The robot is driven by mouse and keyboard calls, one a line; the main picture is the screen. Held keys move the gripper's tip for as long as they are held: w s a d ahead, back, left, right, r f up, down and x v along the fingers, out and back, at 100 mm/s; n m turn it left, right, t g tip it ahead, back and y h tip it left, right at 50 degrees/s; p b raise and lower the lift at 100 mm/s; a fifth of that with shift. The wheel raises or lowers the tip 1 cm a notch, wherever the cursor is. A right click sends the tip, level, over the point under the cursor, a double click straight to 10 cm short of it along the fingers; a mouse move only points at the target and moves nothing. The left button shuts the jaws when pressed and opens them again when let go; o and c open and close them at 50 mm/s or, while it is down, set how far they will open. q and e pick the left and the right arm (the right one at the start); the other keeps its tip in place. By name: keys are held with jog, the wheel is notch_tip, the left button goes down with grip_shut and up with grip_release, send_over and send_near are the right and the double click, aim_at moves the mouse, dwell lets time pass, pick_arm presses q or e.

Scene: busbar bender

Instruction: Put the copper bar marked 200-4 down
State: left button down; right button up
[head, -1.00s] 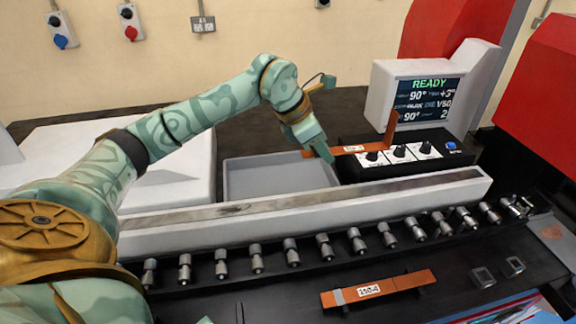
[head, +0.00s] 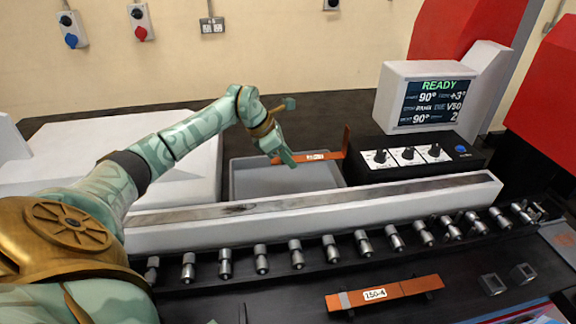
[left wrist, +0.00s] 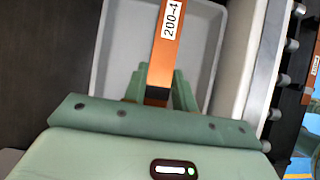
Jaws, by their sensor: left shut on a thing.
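The copper bar marked 200-4 (left wrist: 165,55) is a flat orange bar with a white label. In the head view the bar (head: 330,157) has an upturned far end. My left gripper (head: 286,161) is shut on its near end and holds it over the grey tray (head: 240,185). In the left wrist view the gripper (left wrist: 158,88) has the bar between its fingers, with the tray (left wrist: 105,65) beneath. My right gripper is not in view.
A white beam (head: 310,207) runs in front of the tray. A black knob box (head: 420,158) stands right of it.

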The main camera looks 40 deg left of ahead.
pick_arm(q)
jog(key=shift+f, duration=1.45)
jog(key=shift+f+b, duration=0.45)
jog(key=shift+f, duration=0.2)
jog(key=c, duration=1.1)
grip_release()
jog(key=shift+r, duration=0.3)
jog(key=p+v, duration=0.1)
jog(key=v, duration=1.1)
jog(key=shift+r, duration=0.3)
